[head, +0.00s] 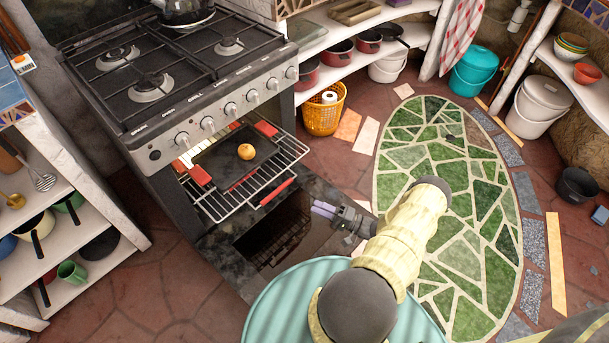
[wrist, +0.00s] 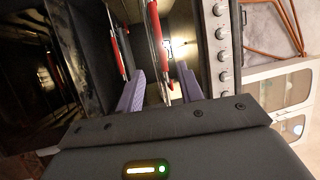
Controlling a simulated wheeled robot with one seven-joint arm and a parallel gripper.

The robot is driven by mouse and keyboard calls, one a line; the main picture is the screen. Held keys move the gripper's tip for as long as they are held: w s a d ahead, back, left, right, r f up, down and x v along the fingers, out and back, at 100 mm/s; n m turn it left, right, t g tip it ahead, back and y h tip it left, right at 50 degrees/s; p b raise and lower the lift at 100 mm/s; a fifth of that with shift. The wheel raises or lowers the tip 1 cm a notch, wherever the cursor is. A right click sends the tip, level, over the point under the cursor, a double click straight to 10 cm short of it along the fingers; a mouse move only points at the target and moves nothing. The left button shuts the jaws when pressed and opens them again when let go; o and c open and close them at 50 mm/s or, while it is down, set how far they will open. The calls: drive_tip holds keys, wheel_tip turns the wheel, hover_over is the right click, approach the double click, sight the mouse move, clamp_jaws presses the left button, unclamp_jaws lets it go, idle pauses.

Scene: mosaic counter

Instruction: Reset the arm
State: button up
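My arm reaches over the open oven door (head: 290,225), and my gripper (head: 322,209) is just above the door, in front of the pulled-out oven rack. In the wrist view the two purple fingers of my gripper (wrist: 160,88) stand apart with nothing held between them. The wire rack (head: 219,209) has red grips, and a dark tray (head: 218,164) on it carries a round orange item (head: 246,152). A red grip on the rack (wrist: 156,25) shows ahead of the fingers in the wrist view.
The stove (head: 160,100) stands above the oven with a kettle (head: 184,10) at the back. Shelves with pots (head: 95,250) are at the left. A yellow basket (head: 323,115) stands right of the oven. The green mosaic floor (head: 450,180) at the right is clear apart from my arm above it.

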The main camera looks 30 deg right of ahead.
drive_tip(key=s+a+r+n+g+h, duration=0.35)
drive_tip(key=a+r, duration=0.25)
drive_tip(key=r, duration=0.6)
drive_tip(key=s+a+r+n+g+h, duration=0.25)
drive_tip(key=a+r+g+h, duration=0.3)
drive_tip(key=r, duration=0.55)
drive_tip(key=s+a+r+n+g+h, duration=0.2)
drive_tip(key=a+r+n+g+h, duration=0.3)
drive_tip(key=r, duration=0.7)
wheel_tip(320, 180, up, 26)
drive_tip(key=m+t+p, duration=0.1)
drive_tip(key=m+p, duration=0.1)
drive_tip(key=p, duration=2.3)
drive_tip(key=shift+s+a+f+y, duration=0.15)
drive_tip(key=shift+s+a+y, duration=0.05)
drive_tip(key=shift+a+y, duration=0.25)
drive_tip(key=shift+w, duration=0.1)
